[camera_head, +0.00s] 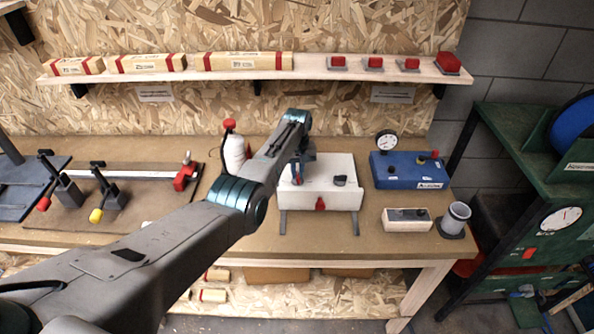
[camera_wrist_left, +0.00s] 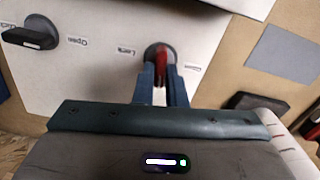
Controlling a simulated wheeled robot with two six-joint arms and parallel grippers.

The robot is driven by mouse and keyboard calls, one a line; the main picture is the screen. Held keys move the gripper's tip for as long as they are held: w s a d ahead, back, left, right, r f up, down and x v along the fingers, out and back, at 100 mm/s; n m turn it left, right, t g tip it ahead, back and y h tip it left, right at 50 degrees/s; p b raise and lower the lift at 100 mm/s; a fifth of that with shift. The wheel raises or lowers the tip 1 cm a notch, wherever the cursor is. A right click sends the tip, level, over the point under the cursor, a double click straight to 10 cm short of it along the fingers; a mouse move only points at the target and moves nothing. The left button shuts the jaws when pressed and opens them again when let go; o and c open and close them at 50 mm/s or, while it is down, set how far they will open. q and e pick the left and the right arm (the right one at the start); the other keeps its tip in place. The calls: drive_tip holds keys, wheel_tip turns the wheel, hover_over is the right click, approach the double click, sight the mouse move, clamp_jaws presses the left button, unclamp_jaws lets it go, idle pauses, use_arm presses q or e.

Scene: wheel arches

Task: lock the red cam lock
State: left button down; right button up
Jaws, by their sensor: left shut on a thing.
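The red cam lock (camera_wrist_left: 163,62) sits on a white panel (camera_wrist_left: 105,75), with a round dark base and a red lever. In the left wrist view my left gripper (camera_wrist_left: 162,84) is shut on the red lever, one finger on each side. The lever lies nearly in line with the fingers, between a label reading "Lock" on its left and another label on its right. In the head view my left gripper (camera_head: 299,174) is over the left part of the white box (camera_head: 330,165), and my arm and fingers hide most of the lock. My right gripper is not in view.
A black cam lock (camera_wrist_left: 30,38) is on the same panel, and it shows in the head view (camera_head: 340,180) too. A red-capped white bottle (camera_head: 235,150) stands left of the box. A blue gauge box (camera_head: 408,172) and a grey cup (camera_head: 456,217) are to the right.

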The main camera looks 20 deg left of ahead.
use_arm(q)
drive_tip(key=m, duration=0.4)
drive_tip(key=shift+w+d+r+m, duration=0.1)
drive_tip(key=shift+w+r+m, duration=0.1)
drive_tip(key=shift+m, duration=0.2)
drive_tip(key=m, duration=0.4)
drive_tip(key=shift+d+p, duration=0.1)
drive_tip(key=shift+p, duration=0.25)
drive_tip(key=m, duration=0.5)
drive_tip(key=shift+s, duration=0.1)
drive_tip(key=shift+d+m+p, duration=0.1)
drive_tip(key=shift+m+p, duration=0.4)
drive_tip(key=shift+m, duration=1.8)
drive_tip(key=c, duration=1.6)
unclamp_jaws()
drive_tip(key=shift+o, duration=0.6)
drive_tip(key=shift+s, duration=0.15)
drive_tip(key=shift+f, duration=0.1)
